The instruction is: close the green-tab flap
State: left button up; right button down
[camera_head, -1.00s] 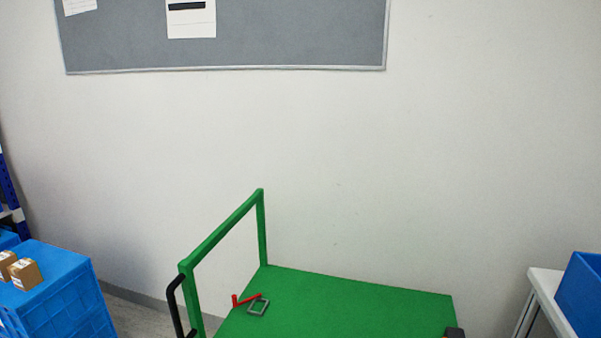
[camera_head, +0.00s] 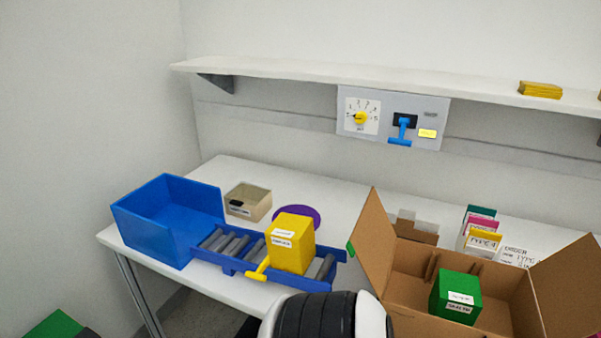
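An open brown cardboard box (camera_head: 410,274) stands on the white table at the lower right. Its left flap (camera_head: 374,240) stands raised, with a small green tab (camera_head: 351,249) on its left edge. Its right flap (camera_head: 568,280) leans outward. A green carton with a white label (camera_head: 455,296) sits inside the box. A black and white rounded part, which looks like mine, shows at the bottom centre, left of the box. Neither gripper's fingers can be seen.
A blue bin (camera_head: 160,228) and a blue roller tray (camera_head: 230,262) carrying a yellow carton (camera_head: 291,243) stand left of the box. A beige bin (camera_head: 248,202) and purple disc (camera_head: 299,215) lie behind. A wall panel (camera_head: 388,118) has a yellow dial and blue lever. A shelf (camera_head: 330,77) overhangs the table.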

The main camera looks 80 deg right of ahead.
aim_at(372, 239)
jog(key=k+z, duration=0.1)
jog(key=z, duration=0.9)
jog(key=k+l+z, duration=0.1)
jog(key=z, duration=0.35)
jog(key=l+z, duration=0.1)
jog(key=z, duration=0.4)
jog(key=l+z, duration=0.15)
jog(key=z, duration=0.35)
jog(key=k+z, duration=0.15)
jog(key=z, duration=0.15)
